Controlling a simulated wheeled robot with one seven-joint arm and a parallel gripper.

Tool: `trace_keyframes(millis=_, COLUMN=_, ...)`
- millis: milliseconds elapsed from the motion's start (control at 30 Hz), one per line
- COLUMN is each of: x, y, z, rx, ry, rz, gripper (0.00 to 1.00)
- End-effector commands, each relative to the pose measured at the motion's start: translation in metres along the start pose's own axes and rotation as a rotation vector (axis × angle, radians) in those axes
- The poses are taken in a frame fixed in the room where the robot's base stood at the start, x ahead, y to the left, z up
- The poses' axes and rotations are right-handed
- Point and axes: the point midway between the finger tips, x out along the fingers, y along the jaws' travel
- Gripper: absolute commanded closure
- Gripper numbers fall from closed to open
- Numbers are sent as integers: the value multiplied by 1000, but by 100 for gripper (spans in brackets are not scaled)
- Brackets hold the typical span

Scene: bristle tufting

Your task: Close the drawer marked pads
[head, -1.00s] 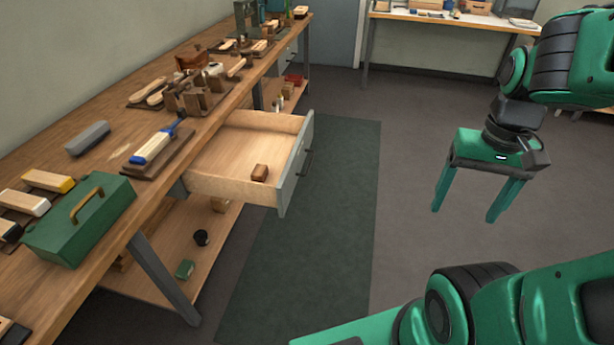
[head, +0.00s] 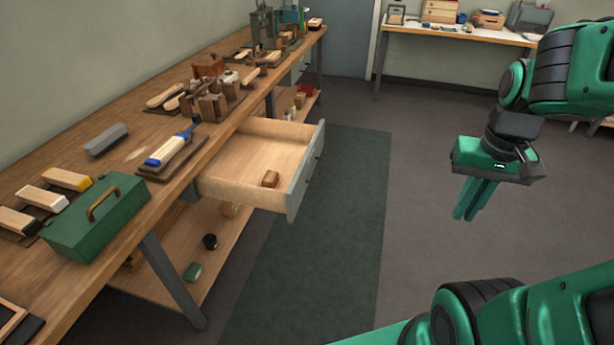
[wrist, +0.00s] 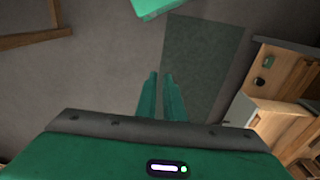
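An open wooden drawer (head: 240,181) with a grey front (head: 306,172) sticks out from under the long workbench's front edge. A small brown block (head: 270,179) lies inside it. The drawer's front faces right, and any mark on it is not readable from here. The drawer also shows at the right edge of the wrist view (wrist: 277,121). My gripper (head: 468,213) is in the air over the floor, well to the right of the drawer and apart from it. Its two fingers are drawn together with nothing between them; they also show in the wrist view (wrist: 161,76).
The workbench (head: 133,138) carries a green toolbox (head: 95,222), brushes and wooden blocks. A lower shelf (head: 190,248) holds small items beneath the drawer. A dark green mat (head: 335,230) lies on open floor between bench and gripper. Another table (head: 460,34) stands at the back.

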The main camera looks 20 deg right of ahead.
Motion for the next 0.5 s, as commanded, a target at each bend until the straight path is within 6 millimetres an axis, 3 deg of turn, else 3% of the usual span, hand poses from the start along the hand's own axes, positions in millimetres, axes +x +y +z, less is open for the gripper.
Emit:
trace_keyframes(millis=200, x=31, y=-48, z=-77, rx=-69, ry=107, rz=-20, gripper=100)
trace_keyframes(millis=500, x=85, y=-142, z=-163, rx=-136, ry=245, rz=-144, gripper=100)
